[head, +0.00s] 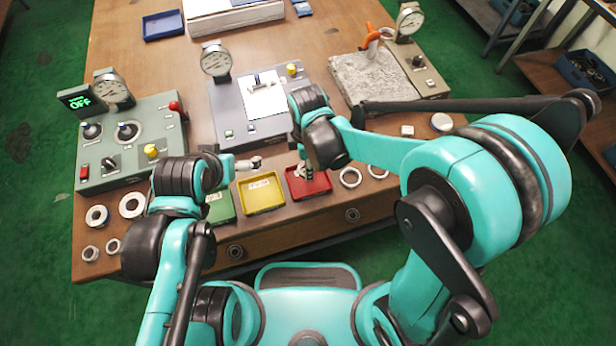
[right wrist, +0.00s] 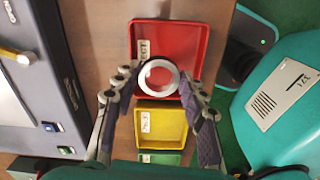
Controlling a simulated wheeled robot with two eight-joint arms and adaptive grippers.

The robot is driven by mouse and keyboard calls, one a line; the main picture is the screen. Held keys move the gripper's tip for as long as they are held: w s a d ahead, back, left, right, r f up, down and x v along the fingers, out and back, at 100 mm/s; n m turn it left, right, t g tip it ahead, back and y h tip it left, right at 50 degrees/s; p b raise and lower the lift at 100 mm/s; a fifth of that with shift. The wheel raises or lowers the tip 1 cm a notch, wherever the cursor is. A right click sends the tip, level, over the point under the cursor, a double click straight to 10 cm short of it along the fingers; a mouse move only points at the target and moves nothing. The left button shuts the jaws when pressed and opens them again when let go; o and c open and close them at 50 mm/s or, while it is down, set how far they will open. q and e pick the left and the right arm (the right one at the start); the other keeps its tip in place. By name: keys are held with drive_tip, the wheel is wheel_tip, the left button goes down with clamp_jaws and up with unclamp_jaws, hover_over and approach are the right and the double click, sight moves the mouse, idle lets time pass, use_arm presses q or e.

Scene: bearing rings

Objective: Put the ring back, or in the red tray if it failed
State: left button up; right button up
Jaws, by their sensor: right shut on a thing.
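A metal ring (right wrist: 158,77) is held between the fingertips of my right gripper (right wrist: 158,90) in the right wrist view. My right gripper is shut on it, over the red tray (right wrist: 168,29). In the head view the right gripper (head: 307,174) hangs over the red tray (head: 320,186), and the held ring is hard to make out. The tray floor that shows is bare. My left gripper (head: 256,163) is above the back of the yellow tray (head: 262,195); its fingers are too small to tell whether they are open.
A green tray (head: 220,207) lies left of the yellow one. Several loose rings lie at the left, including one large ring (head: 132,205); another ring (head: 350,177) lies right of the red tray. Gauge stations, a panel (head: 130,140) reading OFF and a stone block (head: 372,80) stand behind.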

drive_tip(key=shift+s+f, duration=0.4)
drive_tip(key=shift+s, duration=0.1)
drive_tip(key=shift+f+b, duration=1)
drive_tip(key=shift+f, duration=0.85)
drive_tip(key=shift+f, duration=0.1)
drive_tip(key=shift+f, duration=0.15)
drive_tip(key=o, duration=1.1)
drive_tip(key=shift+c, duration=0.2)
